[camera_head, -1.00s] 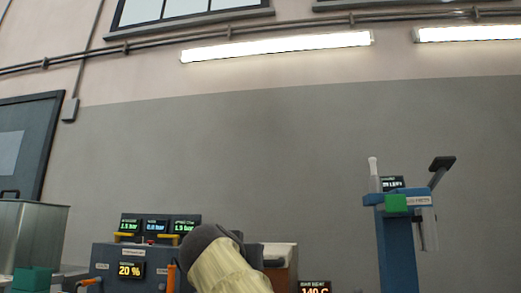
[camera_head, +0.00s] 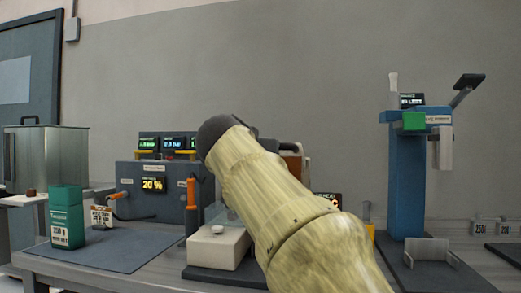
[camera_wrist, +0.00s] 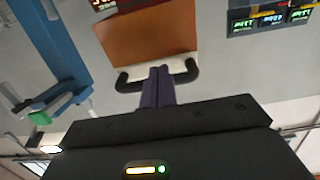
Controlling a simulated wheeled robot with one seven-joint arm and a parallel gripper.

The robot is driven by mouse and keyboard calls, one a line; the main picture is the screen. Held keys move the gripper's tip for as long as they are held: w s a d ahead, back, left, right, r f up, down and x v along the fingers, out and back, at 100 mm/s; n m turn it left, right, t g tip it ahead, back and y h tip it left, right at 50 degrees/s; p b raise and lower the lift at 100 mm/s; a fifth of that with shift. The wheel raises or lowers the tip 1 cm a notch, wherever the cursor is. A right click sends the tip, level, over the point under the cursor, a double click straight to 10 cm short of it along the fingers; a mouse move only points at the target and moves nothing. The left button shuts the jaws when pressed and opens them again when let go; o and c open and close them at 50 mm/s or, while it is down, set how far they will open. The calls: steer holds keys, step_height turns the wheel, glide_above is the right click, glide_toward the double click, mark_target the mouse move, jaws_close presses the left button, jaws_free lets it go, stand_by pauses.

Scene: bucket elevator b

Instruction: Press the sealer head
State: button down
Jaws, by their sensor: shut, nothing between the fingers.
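The sealer head appears to be the orange-brown block (camera_wrist: 150,35) with a pale edge at the top of the wrist view. A black U-shaped handle (camera_wrist: 190,72) stands out from that edge. My gripper (camera_wrist: 162,70) is shut and empty, its dark fingers in front of the handle's middle and hiding it. I cannot tell whether they touch it. In the head view my arm covers most of the sealer. My fingers are hidden there.
A blue column press (camera_head: 406,180) with a black lever stands right. A white block (camera_head: 218,247) sits just left of my arm. A metal bin (camera_head: 45,160) is far left.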

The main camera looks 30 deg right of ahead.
steer(key=v, duration=1)
steer(key=shift+s+a+f, duration=0.2)
steer(key=shift+s+a, duration=0.1)
